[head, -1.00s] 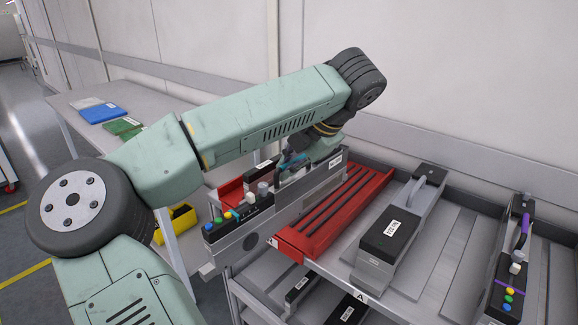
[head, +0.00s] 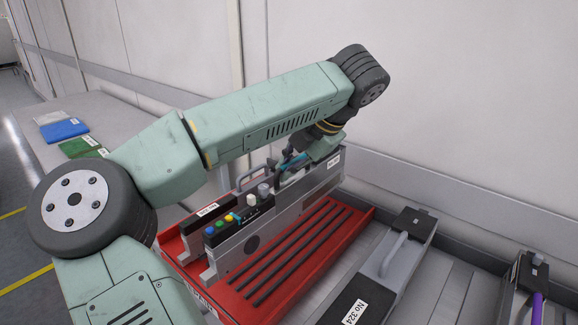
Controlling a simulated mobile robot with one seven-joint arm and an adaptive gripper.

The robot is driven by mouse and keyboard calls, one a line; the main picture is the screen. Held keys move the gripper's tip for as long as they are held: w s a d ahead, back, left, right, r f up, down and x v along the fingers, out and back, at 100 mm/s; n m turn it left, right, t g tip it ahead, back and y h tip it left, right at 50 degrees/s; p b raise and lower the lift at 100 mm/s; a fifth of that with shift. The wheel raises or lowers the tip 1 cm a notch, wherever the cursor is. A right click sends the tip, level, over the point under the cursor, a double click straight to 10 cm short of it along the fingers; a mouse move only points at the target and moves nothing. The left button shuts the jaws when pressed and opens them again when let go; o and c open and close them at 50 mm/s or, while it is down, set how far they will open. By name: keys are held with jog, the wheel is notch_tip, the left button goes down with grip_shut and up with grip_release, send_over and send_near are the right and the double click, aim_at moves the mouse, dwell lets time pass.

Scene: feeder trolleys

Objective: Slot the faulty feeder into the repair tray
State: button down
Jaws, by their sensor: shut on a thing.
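My gripper (head: 293,162) is shut on the upper part of a grey feeder (head: 232,250), partly hidden by my own arm. The feeder is upright and lengthwise, with green, yellow and blue buttons on its black near end and a white label at its far end. The red tray (head: 337,240) lies under and beside it, with several dark parallel rails. The held feeder is over the tray's left part; I cannot tell whether its base touches. Another feeder (head: 207,210) with a black top and white label stands in the tray to its left.
A feeder marked No 324 (head: 385,270) lies on the grey trolley right of the tray. A feeder with a purple handle (head: 522,290) is at the far right. The side table (head: 100,108) at left bears blue and green flat items. A wall stands behind.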

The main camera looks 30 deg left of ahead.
aim_at(302, 192)
jog(key=shift+w, duration=0.15)
jog(key=shift+f+b, duration=2)
jog(key=shift+f, duration=1.75)
jog(key=shift+f+b, duration=0.95)
jog(key=shift+b, duration=0.1)
jog(key=shift+w+d, duration=0.2)
jog(key=shift+w, duration=1.25)
jog(key=c, duration=1.9)
grip_release()
jog(key=o, duration=0.3)
